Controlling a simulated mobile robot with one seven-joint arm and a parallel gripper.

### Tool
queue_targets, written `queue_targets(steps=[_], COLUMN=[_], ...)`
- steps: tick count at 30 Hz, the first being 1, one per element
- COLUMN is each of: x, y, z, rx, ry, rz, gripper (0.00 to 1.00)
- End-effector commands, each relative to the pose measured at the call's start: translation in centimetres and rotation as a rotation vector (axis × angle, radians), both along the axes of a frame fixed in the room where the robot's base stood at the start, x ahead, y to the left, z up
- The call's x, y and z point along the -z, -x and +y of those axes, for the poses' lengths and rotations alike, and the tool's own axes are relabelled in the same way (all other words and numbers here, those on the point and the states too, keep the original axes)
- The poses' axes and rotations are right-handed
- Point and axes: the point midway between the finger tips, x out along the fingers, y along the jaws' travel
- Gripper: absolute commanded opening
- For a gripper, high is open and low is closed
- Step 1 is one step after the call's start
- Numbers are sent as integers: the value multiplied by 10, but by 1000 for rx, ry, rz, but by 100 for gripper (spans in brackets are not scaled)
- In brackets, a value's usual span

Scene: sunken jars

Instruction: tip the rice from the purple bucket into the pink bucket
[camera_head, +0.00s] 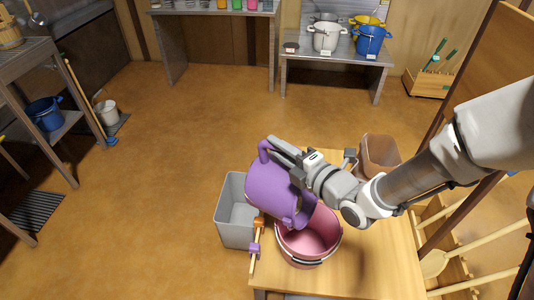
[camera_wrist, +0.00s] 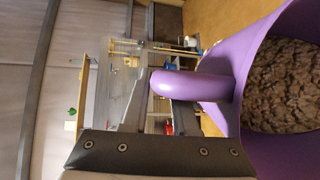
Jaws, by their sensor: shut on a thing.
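The purple bucket (camera_head: 274,192) is tilted above the pink bucket, its mouth side towards the lower right. Its loop handle (camera_wrist: 165,83) is between the fingers of my gripper (camera_head: 275,150), which is shut on it. In the wrist view the purple bucket (camera_wrist: 222,92) holds a brown, lumpy mass (camera_wrist: 285,85); I cannot tell that it is rice. The pink bucket (camera_head: 318,238) stands upright on the wooden table, directly below and to the right of the purple one. Its visible inside looks bare pink; part of it is hidden by the purple bucket.
A grey bin (camera_head: 236,222) stands left of the wooden table (camera_head: 375,265). A brown container (camera_head: 380,156) is at the table's back right. A small wooden-handled tool (camera_head: 255,250) lies at the table's left edge. The table's front right is clear.

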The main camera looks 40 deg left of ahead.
Motion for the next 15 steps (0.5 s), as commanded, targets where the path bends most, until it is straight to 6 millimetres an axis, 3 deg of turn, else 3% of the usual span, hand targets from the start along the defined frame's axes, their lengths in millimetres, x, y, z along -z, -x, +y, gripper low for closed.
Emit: queue_targets(steps=[6,15], x=[6,-5], y=[-4,-9], z=[-24,-61], rx=[3,4], ry=[-111,-276], rz=[8,31], gripper=[0,0])
